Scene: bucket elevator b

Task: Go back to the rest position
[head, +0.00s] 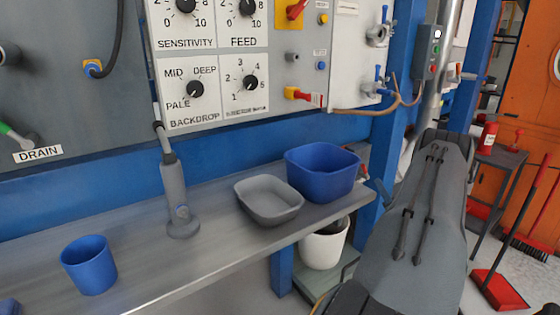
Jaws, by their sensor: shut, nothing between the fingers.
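My gripper is not in view. A large dark grey part with black cables along it fills the right of the head view. It looks like a link of my arm, and its far end does not show any fingers. I cannot tell where my gripper is relative to the shelf.
A grey shelf (138,259) holds a blue cup (89,265), a grey post on a round base (175,195), a grey tray (270,201) and a blue tub (323,173). A control panel (212,70) stands behind. A white bucket (323,248) sits below. A red dustpan (498,291) is at right.

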